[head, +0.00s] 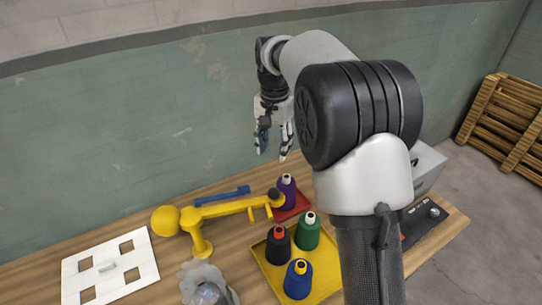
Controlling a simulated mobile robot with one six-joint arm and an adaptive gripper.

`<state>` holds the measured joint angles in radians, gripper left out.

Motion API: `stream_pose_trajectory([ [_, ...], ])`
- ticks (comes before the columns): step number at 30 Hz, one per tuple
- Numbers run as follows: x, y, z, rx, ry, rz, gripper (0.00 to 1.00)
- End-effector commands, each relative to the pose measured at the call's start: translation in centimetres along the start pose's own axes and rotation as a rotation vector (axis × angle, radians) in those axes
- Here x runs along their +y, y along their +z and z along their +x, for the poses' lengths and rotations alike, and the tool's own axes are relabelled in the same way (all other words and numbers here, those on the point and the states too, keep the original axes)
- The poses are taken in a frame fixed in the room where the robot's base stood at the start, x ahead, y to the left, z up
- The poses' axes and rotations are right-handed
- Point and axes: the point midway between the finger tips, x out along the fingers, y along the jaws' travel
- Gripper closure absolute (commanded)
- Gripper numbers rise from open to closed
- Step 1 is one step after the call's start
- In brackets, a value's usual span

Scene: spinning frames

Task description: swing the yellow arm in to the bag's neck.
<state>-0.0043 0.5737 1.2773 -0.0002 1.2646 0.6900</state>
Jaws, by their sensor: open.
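The yellow arm (225,209) stands on a short post on the wooden table. A yellow ball is at its left end, and its right end, with short prongs and a dark knob, reaches close to the purple cone. The bag (197,272), greyish and crumpled, is in front of the post at the bottom of the head view. Its lower part is cut off by the frame edge, and I cannot make out its neck clearly. My gripper (273,152) is open and empty, pointing down, high above the table and apart from the yellow arm.
A yellow tray (263,266) holds black, green and blue cones. A purple cone (287,190) stands on a red tray. A blue bar (222,196) lies behind the yellow arm. A white plate with square holes (88,291) is at left. A grey box (428,168) is at right. The wall rises behind.

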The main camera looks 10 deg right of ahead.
Motion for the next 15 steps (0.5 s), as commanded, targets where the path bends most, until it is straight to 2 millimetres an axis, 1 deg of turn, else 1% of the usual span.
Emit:
stream_pose_trajectory([
  [1, -0.5, -0.6, 0.6, -0.010, 0.008, 0.017, 0.56],
  [4, -1.1, -1.2, 1.5, -0.018, 0.015, 0.041, 0.56],
  [8, -1.2, -1.3, 2.4, -0.021, 0.018, 0.049, 0.56],
  [10, -1.1, -1.3, 3.2, -0.022, 0.019, 0.049, 0.56],
  [14, -1.1, -1.2, 5.7, -0.023, 0.020, 0.048, 0.56],
  [15, -1.0, -1.1, 6.6, -0.025, 0.021, 0.048, 0.56],
])
